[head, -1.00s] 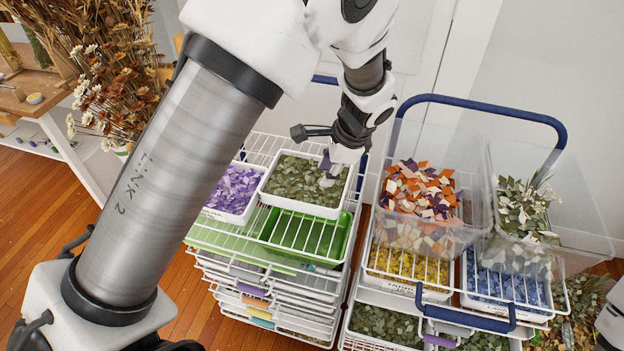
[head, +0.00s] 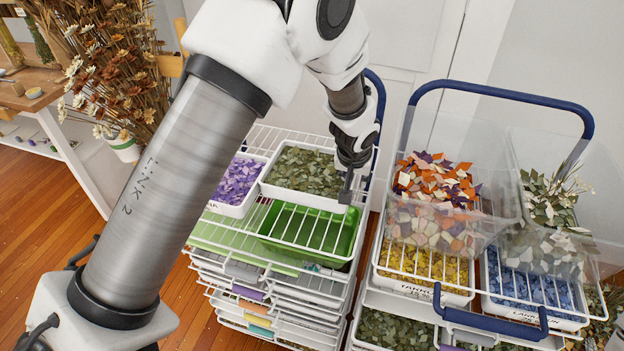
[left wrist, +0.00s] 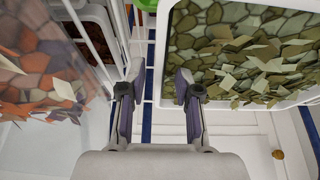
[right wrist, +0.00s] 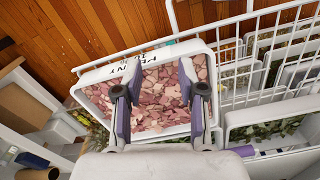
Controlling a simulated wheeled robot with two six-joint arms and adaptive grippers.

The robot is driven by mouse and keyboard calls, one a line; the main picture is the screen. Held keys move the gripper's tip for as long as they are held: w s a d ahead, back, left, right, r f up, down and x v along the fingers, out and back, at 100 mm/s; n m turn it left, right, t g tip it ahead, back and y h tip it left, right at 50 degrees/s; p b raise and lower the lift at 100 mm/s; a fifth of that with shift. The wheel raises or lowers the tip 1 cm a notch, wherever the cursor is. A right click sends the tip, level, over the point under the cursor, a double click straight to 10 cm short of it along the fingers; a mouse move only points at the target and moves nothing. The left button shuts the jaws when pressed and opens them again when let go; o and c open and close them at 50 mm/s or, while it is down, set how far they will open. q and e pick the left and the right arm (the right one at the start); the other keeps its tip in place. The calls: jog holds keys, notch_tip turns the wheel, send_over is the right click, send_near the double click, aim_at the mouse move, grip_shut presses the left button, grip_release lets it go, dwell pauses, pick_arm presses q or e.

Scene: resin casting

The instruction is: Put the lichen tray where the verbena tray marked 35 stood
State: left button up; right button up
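A white tray of grey-green pieces (head: 303,171), which looks like the lichen tray, sits on the upper wire rack; its label is not readable. It also shows at the right of the left wrist view (left wrist: 250,55). A white tray of purple pieces (head: 234,184) stands just left of it, its label mostly hidden by my arm. My left gripper (head: 345,195) is at the grey-green tray's right edge. In the left wrist view its fingers (left wrist: 156,92) are apart, around the tray's rim line; contact cannot be told. My right gripper (right wrist: 158,95) is open over a white tray of pink pieces (right wrist: 150,98).
An empty green tray (head: 315,232) lies in front of the grey-green one. The right cart holds a clear bin of orange and purple pieces (head: 435,195), a yellow tray (head: 425,270) and a blue tray (head: 535,288). A blue cart handle (head: 500,88) rises behind.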

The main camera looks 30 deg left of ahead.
pick_arm(q)
jog(key=shift+w+f, duration=0.1)
jog(key=shift+f, duration=0.2)
jog(key=shift+r, duration=0.1)
grip_shut()
jog(key=shift+r, duration=0.15)
